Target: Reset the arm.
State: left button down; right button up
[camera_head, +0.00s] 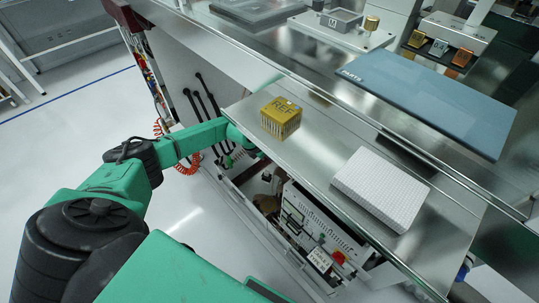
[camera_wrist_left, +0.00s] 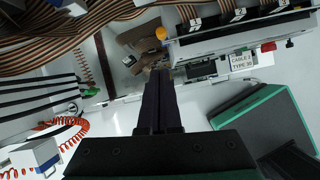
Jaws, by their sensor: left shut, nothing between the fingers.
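My left arm (camera_head: 203,138) is green and black and reaches in from the left. Its far end goes below the edge of the metal shelf, so the gripper is hidden in the head view. In the left wrist view my left gripper (camera_wrist_left: 161,74) shows two long dark fingers pressed together with nothing between them. They point toward a brown cardboard-like piece (camera_wrist_left: 146,42) and the equipment under the shelf. Whether they touch anything there I cannot tell. My right gripper is in neither view.
The metal shelf (camera_head: 318,153) holds a yellow REF block (camera_head: 281,118) and a white grid-patterned block (camera_head: 381,188). A blue PARTS mat (camera_head: 430,100) lies behind. Below are a labelled instrument (camera_head: 315,222) and ribbon cables (camera_wrist_left: 100,28). Orange coiled hose (camera_wrist_left: 58,128) hangs nearby. The floor at left is open.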

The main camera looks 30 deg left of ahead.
pick_arm(q)
jog(key=shift+w+f, duration=0.1)
dwell(0.3)
jog(key=d+f+n+t+h, duration=0.2)
jog(key=d+f+n+h, duration=0.1)
jog(key=d+n, duration=0.55)
jog(key=s+a+f+n+y, duration=0.2)
jog(key=s+a+f+n, duration=0.3)
jog(key=s+f+n, duration=0.5)
jog(key=s+a+f+n+y, duration=0.3)
jog(key=s+a+f+n, duration=0.2)
jog(key=s+f+n, duration=0.55)
jog(key=s+f+n+g, duration=0.2)
jog(key=s+n, duration=0.1)
jog(key=s, duration=0.4)
jog(key=s+d+f+n+g, duration=0.1)
jog(key=s+n, duration=0.3)
jog(key=s, duration=0.4)
jog(key=s+d+f+n+g, duration=0.1)
jog(key=s+f+n+g, duration=0.2)
jog(key=s, duration=0.4)
jog(key=shift+s+p, duration=0.15)
jog(key=shift+p, duration=0.3)
